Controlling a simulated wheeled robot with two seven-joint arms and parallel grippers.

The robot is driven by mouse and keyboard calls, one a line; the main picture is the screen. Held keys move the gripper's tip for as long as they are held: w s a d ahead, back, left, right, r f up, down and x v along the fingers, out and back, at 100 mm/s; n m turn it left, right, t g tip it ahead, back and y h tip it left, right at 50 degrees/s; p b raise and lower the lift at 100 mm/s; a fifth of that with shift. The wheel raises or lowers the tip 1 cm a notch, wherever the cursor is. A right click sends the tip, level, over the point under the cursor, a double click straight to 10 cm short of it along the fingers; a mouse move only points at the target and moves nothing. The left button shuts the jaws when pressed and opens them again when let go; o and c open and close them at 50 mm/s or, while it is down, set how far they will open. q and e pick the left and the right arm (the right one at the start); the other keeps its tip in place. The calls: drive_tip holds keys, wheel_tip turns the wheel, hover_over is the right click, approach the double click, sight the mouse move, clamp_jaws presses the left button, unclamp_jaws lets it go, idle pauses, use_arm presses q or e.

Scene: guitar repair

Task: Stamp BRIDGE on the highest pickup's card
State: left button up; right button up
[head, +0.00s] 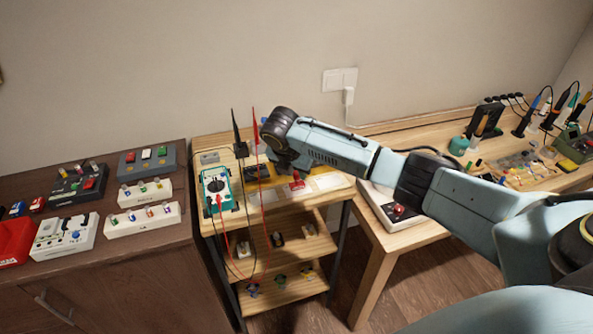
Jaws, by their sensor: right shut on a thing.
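My right gripper (288,167) points down over the top of the small wooden shelf unit (322,205), its fingers largely hidden by its own wrist. It is shut on a small red object (297,182), perhaps a stamp. Pale card-like pieces (328,181) lie under and beside it; any writing on them is too small to read. A teal multimeter (217,187) stands at the shelf's left, its red lead hanging in front. A dark piece (259,171) lies between meter and gripper. My left gripper is not in view.
Red (254,130) and black (236,130) probes stand upright left of my wrist. Lower shelves hold small parts (277,239). A brown cabinet (140,262) at left carries several switch boxes. The right workbench (440,238) holds a red-knobbed box (398,210) and soldering tools.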

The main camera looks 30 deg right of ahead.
drive_tip(key=shift+f, duration=0.6)
idle(1.2)
wheel_tip(320, 180, up, 7)
drive_tip(key=p, duration=0.8)
drive_tip(key=shift+r+p, duration=0.1)
drive_tip(key=shift+p, duration=0.2)
idle(0.6)
